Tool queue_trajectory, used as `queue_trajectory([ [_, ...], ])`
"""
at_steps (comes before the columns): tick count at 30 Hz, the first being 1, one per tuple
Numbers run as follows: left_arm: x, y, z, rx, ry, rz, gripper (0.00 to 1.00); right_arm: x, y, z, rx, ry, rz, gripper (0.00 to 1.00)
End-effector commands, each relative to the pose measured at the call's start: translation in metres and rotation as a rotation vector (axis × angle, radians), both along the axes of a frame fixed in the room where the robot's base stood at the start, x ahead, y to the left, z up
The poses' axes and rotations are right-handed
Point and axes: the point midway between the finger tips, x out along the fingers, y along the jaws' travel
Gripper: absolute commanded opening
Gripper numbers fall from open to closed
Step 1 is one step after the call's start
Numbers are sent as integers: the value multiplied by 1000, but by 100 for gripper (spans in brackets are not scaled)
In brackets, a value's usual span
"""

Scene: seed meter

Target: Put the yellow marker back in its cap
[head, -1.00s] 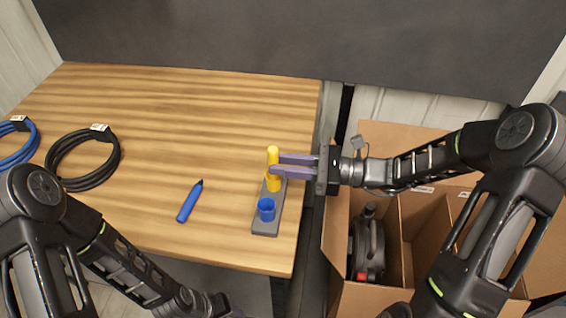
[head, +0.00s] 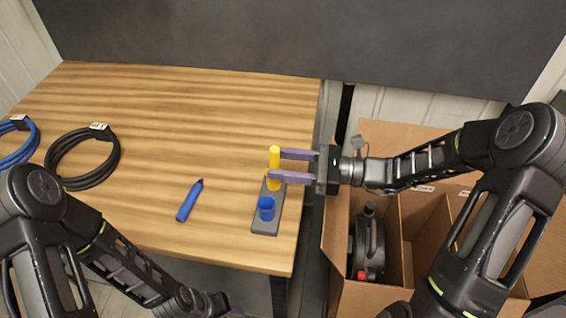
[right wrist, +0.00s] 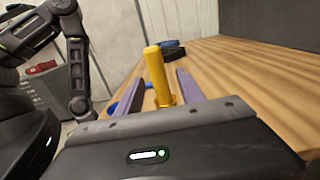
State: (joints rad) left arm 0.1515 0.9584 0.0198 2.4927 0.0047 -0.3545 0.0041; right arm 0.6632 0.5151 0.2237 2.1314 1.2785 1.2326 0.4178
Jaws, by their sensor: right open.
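The yellow marker (head: 274,158) stands upright in the yellow cap (head: 274,184) on a small grey holder (head: 265,224). My right gripper (head: 273,165) is open, with one finger on each side of the marker. In the right wrist view the marker (right wrist: 155,72) rises between the spread fingers, with a gap on each side. The blue cap (head: 266,208) sits at the near end of the holder and is empty. My left arm shows at the lower left; its gripper is mostly out of the frame and its fingers cannot be made out.
A blue marker (head: 189,201) lies on the table (head: 190,110) left of the holder. A black cable coil (head: 62,165) and a blue one (head: 33,147) lie at the far left. An open cardboard box (head: 420,225) stands right of the table. The table's back is clear.

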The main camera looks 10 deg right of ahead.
Motion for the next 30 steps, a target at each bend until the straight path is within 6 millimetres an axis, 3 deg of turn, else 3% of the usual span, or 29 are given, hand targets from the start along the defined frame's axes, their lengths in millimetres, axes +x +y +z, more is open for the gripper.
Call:
queue_trajectory([
  [5, 3, -2, 1, -8, -10, -3, 36, -2, -7, -1, -1, -1, -3, 46],
  [18, 4, -2, -10, -8, -12, -3, 36, -26, -69, -1, 0, -1, -2, 46],
  [30, 4, -2, -10, -8, -13, -3, 36, -28, -73, 0, 0, 0, 0, 46],
])
